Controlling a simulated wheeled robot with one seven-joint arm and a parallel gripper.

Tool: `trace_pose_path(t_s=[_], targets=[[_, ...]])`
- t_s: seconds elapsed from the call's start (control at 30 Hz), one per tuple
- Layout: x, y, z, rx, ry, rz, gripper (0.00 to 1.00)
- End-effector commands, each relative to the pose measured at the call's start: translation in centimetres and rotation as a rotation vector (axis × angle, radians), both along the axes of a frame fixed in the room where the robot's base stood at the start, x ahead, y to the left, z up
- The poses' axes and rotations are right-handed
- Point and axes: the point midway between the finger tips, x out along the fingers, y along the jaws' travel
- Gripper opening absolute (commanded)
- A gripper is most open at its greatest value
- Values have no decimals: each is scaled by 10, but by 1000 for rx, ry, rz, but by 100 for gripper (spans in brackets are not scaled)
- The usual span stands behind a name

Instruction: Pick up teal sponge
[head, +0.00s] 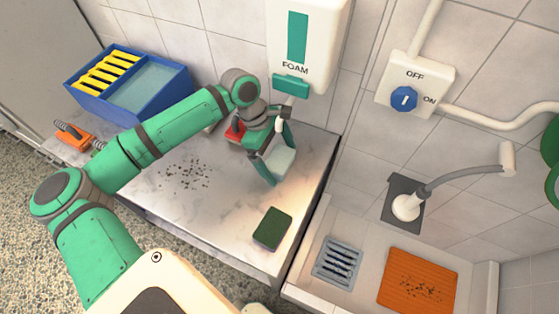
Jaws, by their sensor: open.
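A dark green sponge-like block (272,228) with a brownish edge lies flat on the front right part of the marble counter. A pale teal-white block (281,161) sits farther back on the counter, partly hidden by my gripper. I cannot tell for certain which of the two is the teal sponge. My gripper (279,164) points down below the foam dispenser, its fingers apart around the pale block. I cannot tell whether they touch it. The dark green block is apart from my gripper, nearer the counter's front edge.
A foam dispenser (303,45) hangs close above my gripper. A red object (235,131) stands just left of it. Dark crumbs (186,177) lie on the counter (215,215). A blue bin (94,104) and an orange brush-like item (72,136) are left. A sink with an orange mat (417,282) is right.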

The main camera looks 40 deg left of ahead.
Motion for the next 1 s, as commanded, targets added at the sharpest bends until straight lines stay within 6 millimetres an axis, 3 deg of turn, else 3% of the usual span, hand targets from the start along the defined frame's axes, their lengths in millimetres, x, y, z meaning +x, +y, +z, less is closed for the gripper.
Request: trace_pose_path(t_s=[0.03,0.2,0.3,0.57,0.77,1.0], targets=[[0,0,0,0,0,0,96],[0,0,0,0,0,0,55],[0,0,0,0,0,0,49],[0,0,2,1,0,-1,49],[0,1,15,4,-2,-1,49],[-7,37,13,2,-1,-3,49]])
